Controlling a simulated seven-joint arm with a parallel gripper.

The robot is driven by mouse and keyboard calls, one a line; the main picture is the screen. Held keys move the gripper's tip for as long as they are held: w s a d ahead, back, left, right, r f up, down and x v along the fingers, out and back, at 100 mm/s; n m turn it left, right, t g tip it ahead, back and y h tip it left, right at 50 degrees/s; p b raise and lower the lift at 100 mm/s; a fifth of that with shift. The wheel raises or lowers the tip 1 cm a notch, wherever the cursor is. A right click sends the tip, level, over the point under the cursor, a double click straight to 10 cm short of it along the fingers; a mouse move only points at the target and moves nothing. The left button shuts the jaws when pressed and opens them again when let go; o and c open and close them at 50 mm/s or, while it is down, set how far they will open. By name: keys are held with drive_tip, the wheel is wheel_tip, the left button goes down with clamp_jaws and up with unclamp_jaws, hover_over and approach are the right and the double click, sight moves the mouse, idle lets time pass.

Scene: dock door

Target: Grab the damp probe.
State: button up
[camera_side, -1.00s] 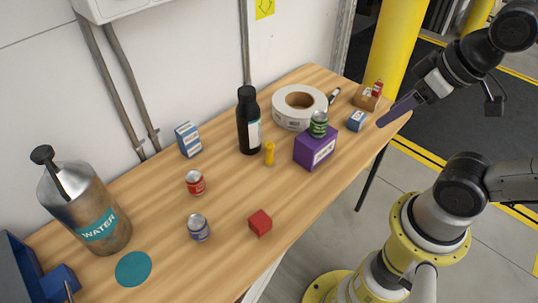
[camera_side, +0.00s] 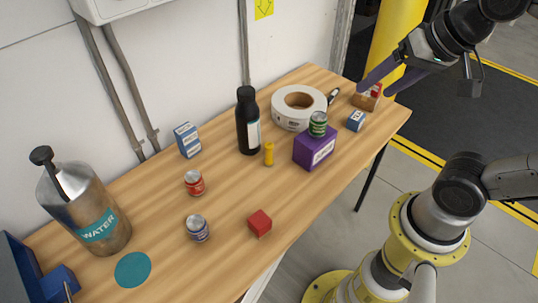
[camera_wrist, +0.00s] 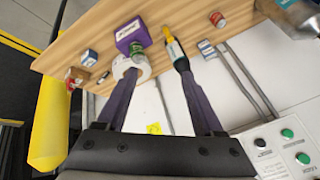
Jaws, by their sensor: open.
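A small slim dark-and-light tool (camera_side: 333,96) lies on the table between the tape roll and the cardboard box; it may be the damp probe, but it is too small to be sure. A similar dark slim thing shows in the wrist view (camera_wrist: 103,77). A small upright yellow object (camera_side: 269,154) stands in front of the black bottle; I cannot tell what it is. My gripper (camera_side: 375,91) is open and empty, its purple fingers above the table's far right end, near the cardboard box. The fingers also show in the wrist view (camera_wrist: 157,72).
A cardboard box (camera_side: 367,103) with a red item, a small blue box (camera_side: 356,121), a tape roll (camera_side: 283,113) and a purple box (camera_side: 311,153) with a green can (camera_side: 318,123) crowd the far end. The black bottle (camera_side: 243,137) is tall.

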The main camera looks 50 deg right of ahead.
drive_tip(key=w+r+m, duration=0.1)
drive_tip(key=w+m, duration=0.3)
drive_tip(key=w, duration=0.2)
drive_tip(key=m+g, duration=0.5)
drive_tip(key=m, duration=0.4)
hover_over(269, 152)
drive_tip(key=w+d, duration=0.1)
wheel_tip(269, 152, down, 18)
drive_tip(key=shift+g, duration=0.7)
drive_tip(key=f, duration=1.2)
drive_tip(key=shift+s+a+f, duration=0.1)
drive_tip(key=shift+s+f, duration=0.2)
drive_tip(key=shift+f, duration=0.05)
drive_tip(key=shift+w+f, duration=0.2)
drive_tip(key=shift+f, duration=2.75)
clamp_jaws()
